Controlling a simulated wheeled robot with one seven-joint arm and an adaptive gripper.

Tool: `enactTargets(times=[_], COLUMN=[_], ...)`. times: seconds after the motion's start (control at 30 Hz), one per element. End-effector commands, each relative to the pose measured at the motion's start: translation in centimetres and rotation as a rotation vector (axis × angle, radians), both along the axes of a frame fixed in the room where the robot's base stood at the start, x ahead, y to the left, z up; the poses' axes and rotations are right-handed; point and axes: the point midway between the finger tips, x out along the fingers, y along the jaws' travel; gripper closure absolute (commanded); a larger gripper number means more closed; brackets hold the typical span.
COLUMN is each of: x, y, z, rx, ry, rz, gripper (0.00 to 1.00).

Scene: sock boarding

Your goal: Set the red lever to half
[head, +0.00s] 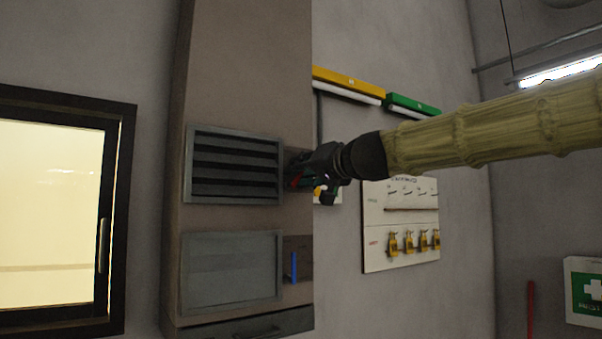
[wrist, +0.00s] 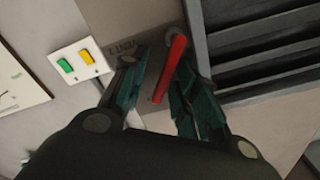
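The red lever (wrist: 172,65) is a thin straight bar on a dark plate marked with "VENT" lettering, beside a louvred vent. In the wrist view it lies between the two fingers of my gripper (wrist: 158,88). The fingers are apart, with a clear gap on the left of the lever; the right finger is close to it, and I cannot tell whether they touch. In the head view my gripper (head: 298,175) is at the cabinet's right side, and only a bit of red shows there, mostly hidden by the gripper.
The louvred vent (head: 235,168) is left of my gripper. Below it are a closed panel (head: 230,270) and a blue lever (head: 294,266). A switch plate with green and yellow buttons (wrist: 78,62) is near the lever. A padlock board (head: 400,222) hangs on the wall to the right.

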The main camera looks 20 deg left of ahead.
Motion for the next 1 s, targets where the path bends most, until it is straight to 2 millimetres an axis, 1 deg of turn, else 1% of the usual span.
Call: enactTargets(times=[0.13, 0.27, 0.37, 0.8, 1.0], x=[-0.1, -0.5, -1.2, -5.7, -6.9], y=[-0.1, -0.8, -1.8, -7.5, -9.1], z=[0.1, 0.2, 0.2, 0.1, 0.0], rx=[0.001, 0.002, 0.002, 0.002, 0.001], ry=[-0.001, -0.001, -0.001, -0.001, 0.001], rz=[0.0, 0.0, 0.0, 0.0, 0.0], gripper=[0.7, 0.7, 0.7, 0.7, 0.7])
